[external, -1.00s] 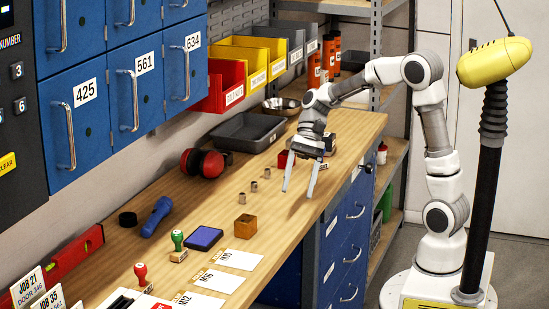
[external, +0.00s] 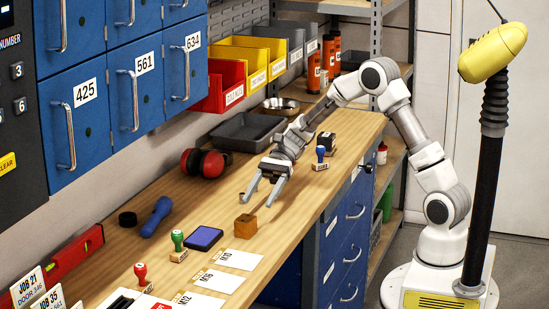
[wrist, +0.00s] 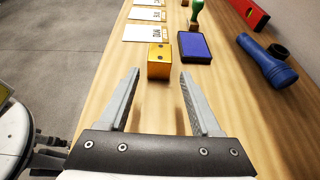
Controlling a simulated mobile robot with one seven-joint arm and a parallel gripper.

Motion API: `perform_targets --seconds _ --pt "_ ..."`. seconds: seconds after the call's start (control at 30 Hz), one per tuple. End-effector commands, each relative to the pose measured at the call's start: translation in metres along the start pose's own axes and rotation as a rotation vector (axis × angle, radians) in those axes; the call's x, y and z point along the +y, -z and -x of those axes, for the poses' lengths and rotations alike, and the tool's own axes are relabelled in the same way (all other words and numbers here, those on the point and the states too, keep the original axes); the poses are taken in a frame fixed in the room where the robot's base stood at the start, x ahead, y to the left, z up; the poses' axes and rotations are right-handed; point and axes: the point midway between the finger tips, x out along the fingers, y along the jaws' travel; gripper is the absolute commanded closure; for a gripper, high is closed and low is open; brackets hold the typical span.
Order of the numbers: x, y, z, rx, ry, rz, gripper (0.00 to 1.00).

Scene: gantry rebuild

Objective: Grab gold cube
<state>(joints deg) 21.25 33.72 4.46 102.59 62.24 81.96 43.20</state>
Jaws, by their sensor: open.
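The gold cube (external: 245,226) sits on the wooden bench near its front edge. In the wrist view the gold cube (wrist: 159,61) stands just beyond the fingertips, in line with the gap between them. My gripper (external: 260,196) is low over the bench, behind and to the right of the cube in the external view. In the wrist view my gripper (wrist: 158,72) is open with nothing between its fingers. The cube and the fingers appear apart.
A blue ink pad (external: 204,238) and white cards (external: 238,259) lie close to the cube. A green-handled stamp (external: 178,245), a blue flashlight (external: 157,217) and red earmuffs (external: 203,163) are on the bench. A blue-handled stamp (external: 320,157) stands behind my gripper.

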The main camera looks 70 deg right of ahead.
Motion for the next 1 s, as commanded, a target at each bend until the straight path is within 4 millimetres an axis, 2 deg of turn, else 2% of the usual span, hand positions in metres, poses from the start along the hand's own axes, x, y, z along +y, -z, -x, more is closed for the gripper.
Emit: perform_targets --seconds 0.03,0.13,0.47,0.73,0.83,1.0 --pt "0.001 0.001 -0.012 -0.001 -0.005 0.002 0.35" --pt "0.001 0.001 -0.029 -0.001 -0.004 0.002 0.35" --pt "0.000 0.002 -0.051 0.001 -0.001 0.002 0.35" --pt "0.001 0.006 -0.090 0.001 -0.004 0.002 0.35" --pt "0.001 0.005 -0.097 0.000 -0.001 0.001 0.35" --pt "0.000 0.004 -0.096 0.000 0.000 0.001 0.35"
